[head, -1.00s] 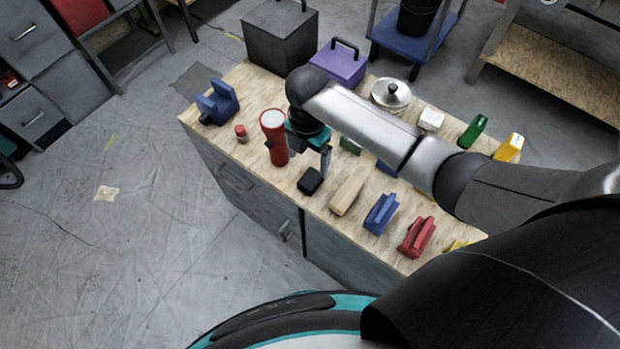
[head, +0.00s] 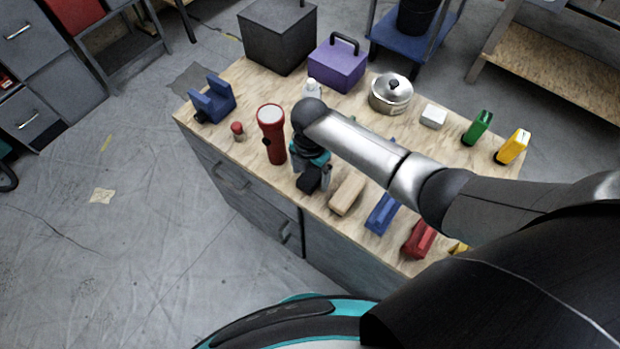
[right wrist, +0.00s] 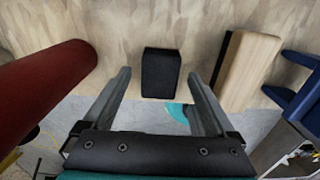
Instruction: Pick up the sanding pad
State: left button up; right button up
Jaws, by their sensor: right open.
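The sanding pad, a small black grainy block (head: 308,184), lies on the wooden bench top near its front edge. In the right wrist view the pad (right wrist: 161,73) shows in the gap between the two fingertips, with a margin on both sides. My right gripper (head: 312,172) is open and points down at the pad, partly covering it in the head view. In the right wrist view the fingers (right wrist: 159,75) are apart and hold nothing. I cannot tell whether the fingertips reach down beside the pad. My left gripper is not in view.
A red flashlight (head: 272,135) stands close left of the gripper. A wooden block (head: 347,194) lies close right, then a blue tool (head: 383,213) and a red one (head: 419,238). Behind are a pot (head: 391,97), a purple box (head: 337,66) and a grey box (head: 278,38).

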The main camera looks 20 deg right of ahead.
aim_at(310, 176)
jog(key=c, duration=1.4)
jog(key=shift+c, duration=0.2)
jog(key=shift+r, duration=0.1)
notch_tip(310, 176, up, 20)
jog(key=p, duration=0.5)
jog(key=o, duration=0.8)
jog(key=c, duration=0.6)
